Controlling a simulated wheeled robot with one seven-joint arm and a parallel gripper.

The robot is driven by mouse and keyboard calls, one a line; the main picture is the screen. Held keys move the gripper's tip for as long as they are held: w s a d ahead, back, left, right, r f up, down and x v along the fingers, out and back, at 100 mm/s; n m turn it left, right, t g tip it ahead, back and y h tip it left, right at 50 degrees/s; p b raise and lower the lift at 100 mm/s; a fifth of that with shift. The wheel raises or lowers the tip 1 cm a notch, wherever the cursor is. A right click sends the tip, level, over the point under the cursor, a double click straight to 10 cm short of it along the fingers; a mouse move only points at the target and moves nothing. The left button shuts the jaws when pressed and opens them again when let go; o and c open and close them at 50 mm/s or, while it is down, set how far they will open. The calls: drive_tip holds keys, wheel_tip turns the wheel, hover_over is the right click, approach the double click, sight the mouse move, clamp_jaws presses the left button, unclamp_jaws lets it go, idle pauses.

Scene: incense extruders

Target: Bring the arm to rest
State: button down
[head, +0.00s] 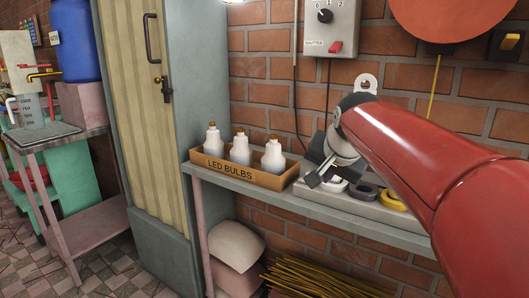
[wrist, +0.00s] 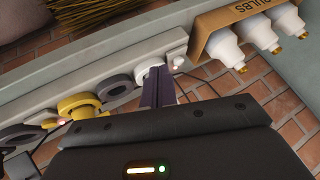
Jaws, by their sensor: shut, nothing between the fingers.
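My gripper (head: 316,177) is at the end of my red arm, over the shelf just right of the box of bulbs. In the wrist view its two dark fingers (wrist: 157,72) lie together, shut with nothing between them. The fingertips point toward a pale strip with rings on it and overlap a white ring (wrist: 143,73) in the picture. I cannot tell whether they touch it.
The cardboard box of LED bulbs (head: 232,174) stands left on the narrow shelf (head: 204,176). A dark ring (head: 362,191) and a yellow ring (head: 391,200) lie on the pale strip (head: 340,204). A brick wall (head: 268,95) with a switch box (head: 331,27) is behind.

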drive_tip(key=s+f+n+g, duration=0.1)
drive_tip(key=s+f+n, duration=0.2)
drive_tip(key=s+f, duration=0.5)
drive_tip(key=s+f+n+g, duration=0.1)
drive_tip(key=s+f+n, duration=0.2)
drive_tip(key=s+f, duration=0.6)
drive_tip(key=s, duration=0.8)
drive_tip(key=shift+s+a, duration=0.15)
drive_tip(key=shift+a, duration=0.1)
